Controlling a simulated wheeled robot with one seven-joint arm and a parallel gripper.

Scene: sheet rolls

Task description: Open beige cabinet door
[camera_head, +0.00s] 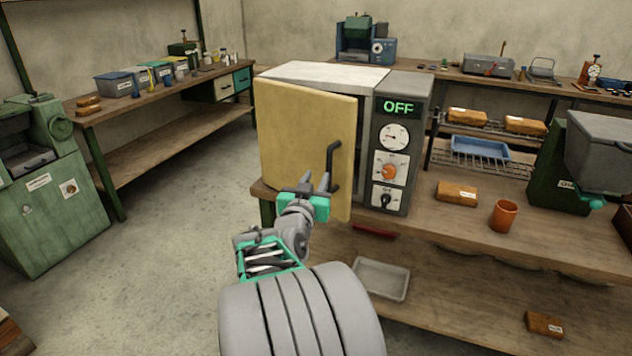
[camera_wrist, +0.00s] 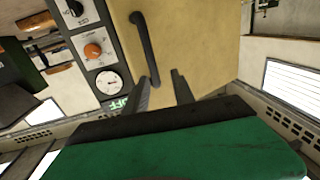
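The beige cabinet door (camera_head: 300,135) is on the front of a white-topped oven-like cabinet (camera_head: 325,75) on the workbench. The door stands ajar, its right edge swung out from the control panel, with a pale gap behind it. A black bar handle (camera_head: 334,165) is near its right edge; it also shows in the wrist view (camera_wrist: 146,45). My gripper (camera_head: 316,180) is close in front of the door beside the handle. In the wrist view its two dark fingers (camera_wrist: 162,84) are apart, with one handle end appearing between them. Contact cannot be told.
The control panel (camera_head: 393,145) reads OFF and has a gauge and knobs. An orange cup (camera_head: 504,216) and a brown package (camera_head: 457,193) stand on the bench to the right. A grey tray (camera_head: 382,278) lies on the lower shelf. The floor (camera_head: 185,210) left of the door is clear.

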